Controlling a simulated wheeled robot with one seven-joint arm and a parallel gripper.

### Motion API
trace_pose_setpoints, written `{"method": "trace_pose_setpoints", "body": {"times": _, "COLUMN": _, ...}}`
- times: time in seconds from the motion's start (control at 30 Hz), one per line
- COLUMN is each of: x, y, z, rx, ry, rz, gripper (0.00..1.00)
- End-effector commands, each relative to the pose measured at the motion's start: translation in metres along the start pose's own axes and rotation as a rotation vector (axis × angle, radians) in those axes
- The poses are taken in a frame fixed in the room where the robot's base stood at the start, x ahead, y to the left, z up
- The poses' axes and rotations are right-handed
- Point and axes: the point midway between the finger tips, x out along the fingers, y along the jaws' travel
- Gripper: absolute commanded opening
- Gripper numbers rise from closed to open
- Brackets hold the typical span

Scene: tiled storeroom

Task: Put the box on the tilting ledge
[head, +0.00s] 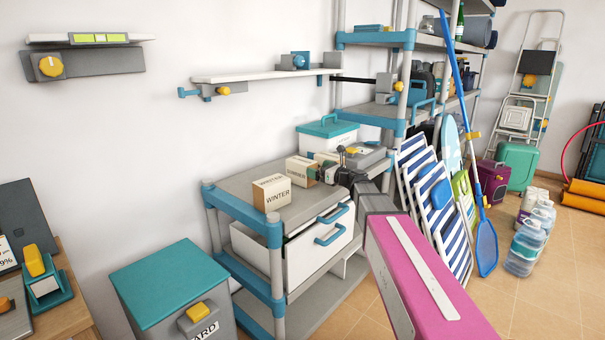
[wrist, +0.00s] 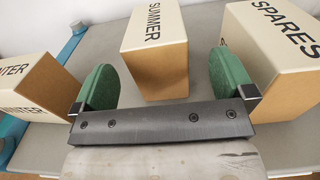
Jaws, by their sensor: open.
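Three cardboard boxes with cream tops stand on the grey top of a shelf unit. They are labelled WINTER (head: 271,193), SUMMER (wrist: 152,62) and SPARES (wrist: 262,65). My gripper (wrist: 163,68) is open, its green pads on either side of the near end of the SUMMER box, with a gap on both sides. In the head view my gripper (head: 338,168) is at the right of the boxes and partly hides them. A narrow white wall ledge (head: 262,75) with a yellow knob is above the boxes. Another wall ledge (head: 90,40) with a yellow dial and green strips is at upper left.
A small grey-blue item (head: 294,61) sits on the middle wall ledge. A teal-lidded bin (head: 328,127) stands behind the boxes. Tall shelving (head: 375,38) rises at the right. A teal-topped bin (head: 170,280) stands at front left, and striped folded chairs (head: 430,205) lean at the right.

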Motion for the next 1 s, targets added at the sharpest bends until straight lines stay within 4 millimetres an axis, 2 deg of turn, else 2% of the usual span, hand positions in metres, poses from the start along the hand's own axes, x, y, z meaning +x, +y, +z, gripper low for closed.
{"method": "trace_pose_setpoints", "body": {"times": 0.07, "x": 0.012, "y": -0.001, "z": 0.000, "rx": 0.000, "ry": 0.000, "rz": 0.001, "gripper": 1.00}}
{"method": "trace_pose_setpoints", "body": {"times": 0.27, "x": 0.023, "y": 0.001, "z": 0.000, "rx": 0.001, "ry": 0.000, "rz": 0.001, "gripper": 1.00}}
{"method": "trace_pose_setpoints", "body": {"times": 0.6, "x": 0.066, "y": 0.004, "z": 0.001, "rx": 0.001, "ry": 0.000, "rz": 0.001, "gripper": 1.00}}
{"method": "trace_pose_setpoints", "body": {"times": 0.87, "x": 0.068, "y": 0.005, "z": 0.001, "rx": 0.001, "ry": 0.000, "rz": 0.000, "gripper": 1.00}}
{"method": "trace_pose_setpoints", "body": {"times": 1.0, "x": 0.068, "y": 0.005, "z": 0.001, "rx": 0.001, "ry": 0.000, "rz": 0.000, "gripper": 0.54}}
